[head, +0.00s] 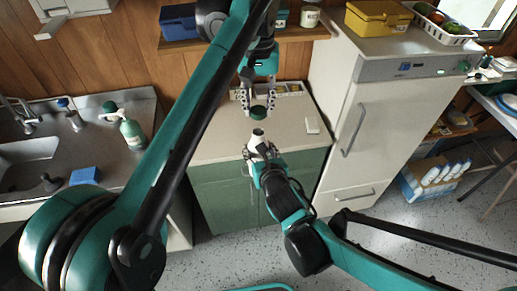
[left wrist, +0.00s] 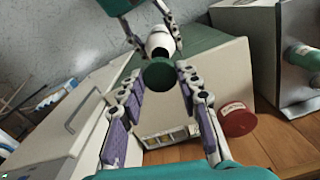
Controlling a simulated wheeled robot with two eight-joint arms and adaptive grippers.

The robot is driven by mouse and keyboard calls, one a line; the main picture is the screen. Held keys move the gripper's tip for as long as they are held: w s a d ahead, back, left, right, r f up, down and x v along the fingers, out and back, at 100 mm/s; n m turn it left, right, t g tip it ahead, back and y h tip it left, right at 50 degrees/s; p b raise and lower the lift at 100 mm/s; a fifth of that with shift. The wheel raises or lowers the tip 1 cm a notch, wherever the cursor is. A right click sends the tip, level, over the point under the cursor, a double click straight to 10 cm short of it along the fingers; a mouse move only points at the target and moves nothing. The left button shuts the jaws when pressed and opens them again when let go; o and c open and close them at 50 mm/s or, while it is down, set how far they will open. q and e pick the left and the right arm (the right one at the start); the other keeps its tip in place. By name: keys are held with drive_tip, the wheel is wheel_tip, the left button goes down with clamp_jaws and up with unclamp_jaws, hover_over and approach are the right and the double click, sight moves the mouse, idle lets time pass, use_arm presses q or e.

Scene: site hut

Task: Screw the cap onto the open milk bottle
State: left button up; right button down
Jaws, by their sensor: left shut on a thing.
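The dark green cap (head: 258,112) is in my left gripper (head: 258,108), which points down with a finger on each side of it. In the left wrist view the cap (left wrist: 159,75) shows round between the fingertips. The white milk bottle (head: 257,137) stands roughly upright in my right gripper (head: 260,152), whose fingers close on its sides. Its open mouth faces up just below the cap, with a visible gap between them. The bottle (left wrist: 159,43) also shows in the left wrist view, partly hidden behind the cap.
A counter (head: 220,140) over green cabinets lies behind the grippers. A white fridge (head: 370,130) stands to the right, carrying a yellow box (head: 378,18). A shelf (head: 225,43) holds a blue bin (head: 178,22) and a jar (head: 310,17). A sink (head: 28,150) and green bottle (head: 132,133) are at left.

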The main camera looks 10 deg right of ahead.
use_arm(q)
drive_tip(key=shift+f, duration=2.05)
drive_tip(key=shift+s+f, duration=0.1)
drive_tip(key=shift+f, duration=0.75)
drive_tip(key=shift+f, duration=0.6)
